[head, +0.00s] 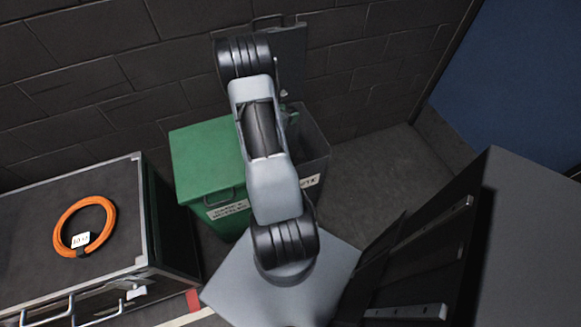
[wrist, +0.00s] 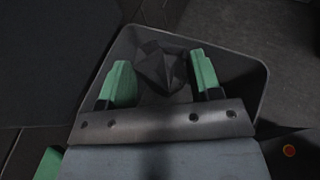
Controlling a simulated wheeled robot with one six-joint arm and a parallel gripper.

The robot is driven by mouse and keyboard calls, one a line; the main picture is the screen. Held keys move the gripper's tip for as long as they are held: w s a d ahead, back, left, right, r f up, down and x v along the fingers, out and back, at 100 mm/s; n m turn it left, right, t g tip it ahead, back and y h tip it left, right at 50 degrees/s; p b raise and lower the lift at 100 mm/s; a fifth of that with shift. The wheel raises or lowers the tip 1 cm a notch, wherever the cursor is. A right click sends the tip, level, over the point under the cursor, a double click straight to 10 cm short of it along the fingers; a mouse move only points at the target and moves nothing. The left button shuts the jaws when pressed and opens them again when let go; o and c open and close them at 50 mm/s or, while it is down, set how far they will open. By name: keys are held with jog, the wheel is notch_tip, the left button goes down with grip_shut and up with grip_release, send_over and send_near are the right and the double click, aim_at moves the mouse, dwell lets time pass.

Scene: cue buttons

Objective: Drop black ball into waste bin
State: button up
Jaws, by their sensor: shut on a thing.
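The waste bin (head: 314,150) is a dark grey box with a partly hidden label, beside a green bin. Its lid (head: 293,60) stands raised against the wall. In the wrist view the open bin's rim (wrist: 262,80) surrounds my gripper (wrist: 162,76). The green-tipped fingers are shut on the black ball (wrist: 160,66), a dark faceted shape between them. The ball appears over the bin's opening; its exact height above or inside the rim cannot be told. In the head view my arm hides the ball and most of the gripper.
The green bin (head: 200,155) with its lid down stands left of the waste bin. A black case (head: 35,225) with an orange cable coil (head: 75,240) is at left. A dark cabinet (head: 500,240) is at right. Floor is clear right of the bin.

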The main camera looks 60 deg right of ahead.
jog(key=shift+s+d+f, duration=0.1)
jog(key=shift+s+f, duration=0.05)
jog(key=shift+f, duration=0.3)
notch_tip(320, 180, down, 5)
jog(key=b, duration=0.3)
jog(key=shift+f, duration=0.1)
jog(key=o, duration=1)
jog(key=v, duration=1.4)
jog(key=shift+f+p, duration=0.15)
jog(key=shift+p, duration=0.15)
